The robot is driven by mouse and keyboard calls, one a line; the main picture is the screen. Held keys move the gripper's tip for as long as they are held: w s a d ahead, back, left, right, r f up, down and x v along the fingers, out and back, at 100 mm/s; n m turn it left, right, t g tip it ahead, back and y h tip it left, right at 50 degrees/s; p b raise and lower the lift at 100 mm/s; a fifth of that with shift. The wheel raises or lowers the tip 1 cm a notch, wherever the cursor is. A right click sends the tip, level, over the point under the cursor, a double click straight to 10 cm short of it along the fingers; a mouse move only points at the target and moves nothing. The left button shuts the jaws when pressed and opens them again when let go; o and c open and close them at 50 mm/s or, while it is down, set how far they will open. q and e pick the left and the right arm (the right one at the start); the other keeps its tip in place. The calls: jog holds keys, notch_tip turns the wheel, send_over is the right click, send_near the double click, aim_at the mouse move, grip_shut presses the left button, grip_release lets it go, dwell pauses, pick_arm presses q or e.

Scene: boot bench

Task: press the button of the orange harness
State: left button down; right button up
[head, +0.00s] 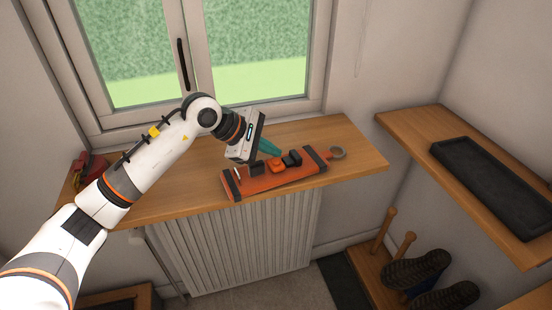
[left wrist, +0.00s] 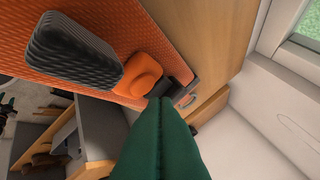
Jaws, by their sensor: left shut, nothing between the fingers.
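The orange harness (head: 262,184) lies flat on the wooden sill shelf, with dark straps across its ends. Its raised orange button (head: 277,164) sits between two dark blocks. In the left wrist view the button (left wrist: 143,72) stands beside a ribbed black block (left wrist: 75,52), on the orange webbing (left wrist: 105,22). My left gripper (head: 277,152) has green fingers, pressed together and empty. Its fingertips (left wrist: 160,102) show just beside the button in the wrist view; I cannot tell whether they touch it. My right gripper is not in view.
A metal ring (head: 338,153) lies at the harness's right end. A red item (head: 88,168) is at the shelf's left end. A window (head: 190,50) stands behind, a radiator (head: 250,240) below.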

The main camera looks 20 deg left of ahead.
pick_arm(q)
jog(key=shift+r, duration=0.1)
jog(key=shift+r+p, duration=1.2)
jog(key=shift+r, duration=1.35)
jog(key=shift+f, duration=0.1)
